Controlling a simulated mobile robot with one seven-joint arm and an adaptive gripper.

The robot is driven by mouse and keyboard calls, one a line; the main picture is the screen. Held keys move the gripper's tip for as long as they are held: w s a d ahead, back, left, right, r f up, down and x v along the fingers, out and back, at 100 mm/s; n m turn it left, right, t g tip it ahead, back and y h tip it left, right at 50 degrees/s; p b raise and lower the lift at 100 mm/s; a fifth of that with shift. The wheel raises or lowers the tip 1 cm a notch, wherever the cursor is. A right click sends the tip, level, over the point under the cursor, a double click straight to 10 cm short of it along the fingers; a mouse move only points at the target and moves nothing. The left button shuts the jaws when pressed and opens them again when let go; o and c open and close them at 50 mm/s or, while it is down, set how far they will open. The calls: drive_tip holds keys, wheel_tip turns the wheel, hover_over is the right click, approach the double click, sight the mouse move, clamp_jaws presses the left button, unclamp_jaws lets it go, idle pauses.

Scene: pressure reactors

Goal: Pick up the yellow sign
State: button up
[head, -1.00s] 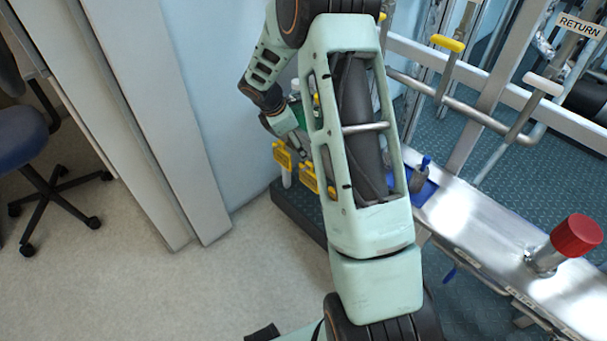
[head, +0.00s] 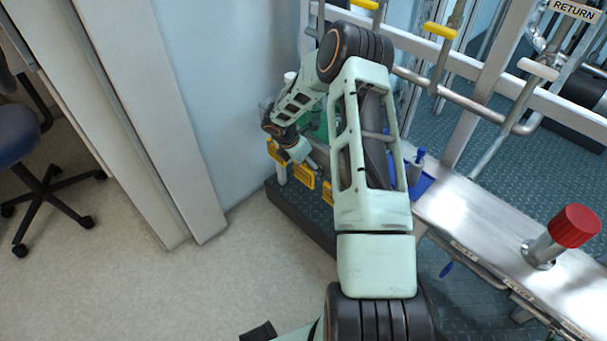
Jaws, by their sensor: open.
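I cannot tell which is the task's sign. My gripper (head: 313,160) is open, just above and beside the middle sign in the picture. Its fingers are small and partly hidden, and I cannot tell whether they touch a sign. No sign is seen held.
A metal bench (head: 480,230) with a red-capped post (head: 572,228) runs along the right. Pipes with yellow handles (head: 440,30) stand behind. A wall panel (head: 150,120) and chair (head: 30,150) are left; the floor between is clear.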

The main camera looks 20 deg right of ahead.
drive_tip(key=b+x, duration=0.1)
drive_tip(key=x, duration=0.3)
drive_tip(key=shift+a+f, duration=0.15)
drive_tip(key=shift+c, duration=0.2)
drive_tip(key=c, duration=1.2)
